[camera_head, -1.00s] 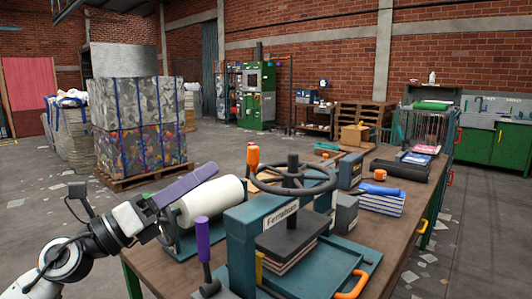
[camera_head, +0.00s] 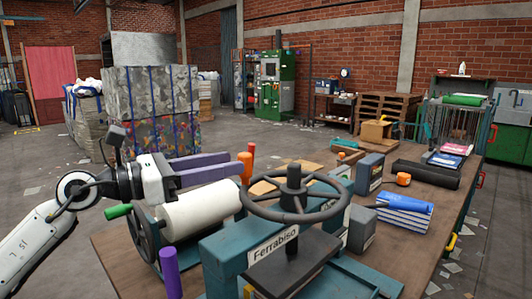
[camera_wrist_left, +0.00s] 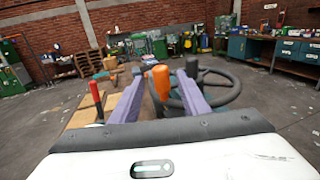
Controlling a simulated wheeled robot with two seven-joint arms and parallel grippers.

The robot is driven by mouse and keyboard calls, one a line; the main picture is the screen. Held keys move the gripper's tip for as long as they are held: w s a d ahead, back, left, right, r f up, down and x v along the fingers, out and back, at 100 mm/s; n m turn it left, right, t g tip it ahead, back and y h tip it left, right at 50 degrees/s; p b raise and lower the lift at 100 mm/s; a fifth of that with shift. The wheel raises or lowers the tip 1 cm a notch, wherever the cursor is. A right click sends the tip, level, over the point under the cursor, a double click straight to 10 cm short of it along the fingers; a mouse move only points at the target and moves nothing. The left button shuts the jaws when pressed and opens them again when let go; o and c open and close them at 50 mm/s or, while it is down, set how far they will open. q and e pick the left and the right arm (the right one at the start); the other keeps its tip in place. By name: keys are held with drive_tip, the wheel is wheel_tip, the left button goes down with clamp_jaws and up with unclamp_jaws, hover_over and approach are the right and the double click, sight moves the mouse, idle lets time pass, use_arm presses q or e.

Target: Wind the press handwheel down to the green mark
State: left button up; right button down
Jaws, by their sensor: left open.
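The press handwheel (camera_head: 293,216) is a dark spoked ring on a vertical spindle above a teal frame labelled "Ferrabiso" (camera_head: 274,246). An upright orange handle (camera_head: 245,168) stands at its left side. In the left wrist view the handwheel (camera_wrist_left: 226,98) is at the right, and the orange handle (camera_wrist_left: 159,82) appears between my purple fingers. My left gripper (camera_head: 234,165) is open, its fingertips close to the orange handle from the left. I cannot tell whether they touch it. A dark press plate (camera_head: 292,268) is below the wheel. I see no green mark. My right gripper is not in view.
A white roller (camera_head: 200,210) with a green-handled crank (camera_head: 118,211) stands left of the press, below my left gripper. A purple handle (camera_head: 170,273) rises in front. A red-orange handle (camera_head: 251,148) stands behind. Blue-covered books (camera_head: 405,208) and grey boxes (camera_head: 368,172) are at the right.

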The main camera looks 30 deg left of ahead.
use_arm(q)
drive_tip(key=p+x, duration=0.3)
drive_tip(key=x, duration=0.6)
clamp_jaws()
